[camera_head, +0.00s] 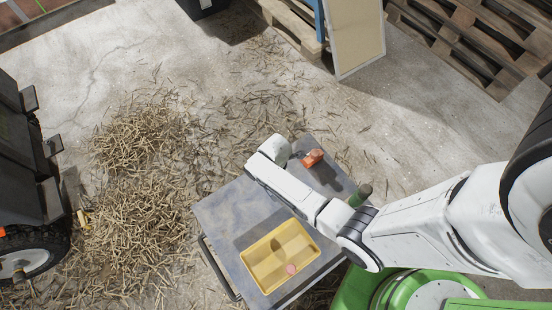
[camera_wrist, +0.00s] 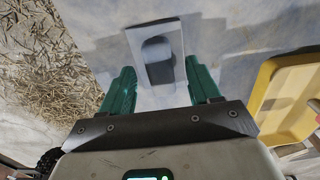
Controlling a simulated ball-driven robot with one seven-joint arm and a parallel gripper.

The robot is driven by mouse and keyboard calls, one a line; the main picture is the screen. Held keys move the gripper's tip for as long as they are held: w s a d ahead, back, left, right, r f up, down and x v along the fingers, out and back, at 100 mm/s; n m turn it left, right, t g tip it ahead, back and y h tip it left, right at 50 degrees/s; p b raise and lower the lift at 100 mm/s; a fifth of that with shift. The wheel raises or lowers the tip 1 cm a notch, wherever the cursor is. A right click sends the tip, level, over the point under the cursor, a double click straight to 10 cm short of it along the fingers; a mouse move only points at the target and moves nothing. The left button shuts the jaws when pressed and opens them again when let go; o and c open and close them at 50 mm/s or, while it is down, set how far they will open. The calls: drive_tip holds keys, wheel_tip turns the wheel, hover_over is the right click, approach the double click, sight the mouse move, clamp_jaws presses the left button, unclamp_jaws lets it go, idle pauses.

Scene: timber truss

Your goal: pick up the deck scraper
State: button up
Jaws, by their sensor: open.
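In the wrist view, what looks like the deck scraper (camera_wrist: 172,31) is a pale, flat metal plate with a dark rounded part in its middle. It lies on the grey tabletop (camera_wrist: 226,45). My gripper (camera_wrist: 159,66) is open, with one teal finger on each side of the scraper's near part. I cannot tell whether either finger touches it. In the head view the scraper and my gripper's fingers are hidden by my white arm, which reaches over the table (camera_head: 222,212).
An orange object (camera_head: 312,157) and a dark green bottle-like thing (camera_head: 361,194) stand beyond my arm. Straw-like chips (camera_head: 130,220) cover the floor at left, near a dark wheeled machine (camera_head: 25,170).

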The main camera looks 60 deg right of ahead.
drive_tip(key=shift+f, duration=0.45)
clamp_jaws()
idle(0.3)
drive_tip(key=shift+r, duration=0.1)
